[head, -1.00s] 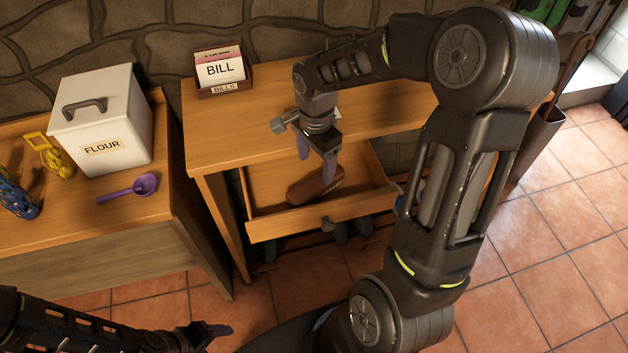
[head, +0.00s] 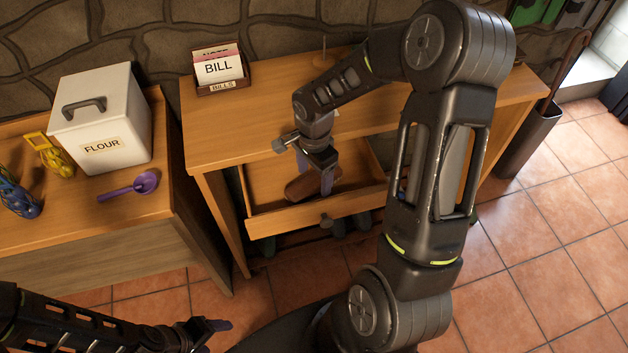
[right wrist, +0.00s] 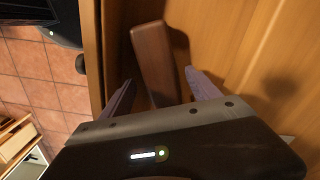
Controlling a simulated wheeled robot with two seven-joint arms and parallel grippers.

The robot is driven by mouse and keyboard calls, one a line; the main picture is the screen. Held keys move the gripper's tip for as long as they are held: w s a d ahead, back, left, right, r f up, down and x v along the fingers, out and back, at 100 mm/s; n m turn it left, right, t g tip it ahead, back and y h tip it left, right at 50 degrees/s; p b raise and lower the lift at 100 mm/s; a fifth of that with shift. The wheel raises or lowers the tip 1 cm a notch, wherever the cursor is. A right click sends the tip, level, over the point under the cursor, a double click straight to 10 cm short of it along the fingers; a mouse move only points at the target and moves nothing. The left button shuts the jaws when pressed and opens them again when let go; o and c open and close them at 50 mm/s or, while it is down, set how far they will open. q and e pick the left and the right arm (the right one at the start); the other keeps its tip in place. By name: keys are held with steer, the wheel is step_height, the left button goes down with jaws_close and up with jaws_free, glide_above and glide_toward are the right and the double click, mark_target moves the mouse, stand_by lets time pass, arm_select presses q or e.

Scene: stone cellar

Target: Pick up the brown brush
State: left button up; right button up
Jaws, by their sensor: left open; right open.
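The brown brush (head: 304,186) lies in the open drawer (head: 350,205) of the desk, partly hidden in the head view by my right gripper (head: 316,172). In the right wrist view the brush (right wrist: 155,58) is a plain brown block, its near end between the two purple fingers of my right gripper (right wrist: 158,90). The fingers are open, with a visible gap at the right finger; I cannot tell if either touches the brush. My left gripper (head: 216,326) is at the lower left of the head view, open and empty, away from the desk.
The drawer front (right wrist: 92,50) runs close beside my right gripper. On the desk stands a bill box (head: 222,78). On the left table are a white flour bin (head: 100,118), a purple scoop (head: 130,188) and a yellow item (head: 55,158). An umbrella stand (head: 528,138) is at right.

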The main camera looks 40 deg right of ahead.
mark_target(314, 179)
steer(key=shift+f, duration=0.9)
jaws_close()
stand_by(0.4)
steer(key=shift+r, duration=0.2)
step_height(314, 179, up, 10)
steer(key=shift+f+b, duration=0.1)
steer(key=shift+b, duration=0.45)
stand_by(0.7)
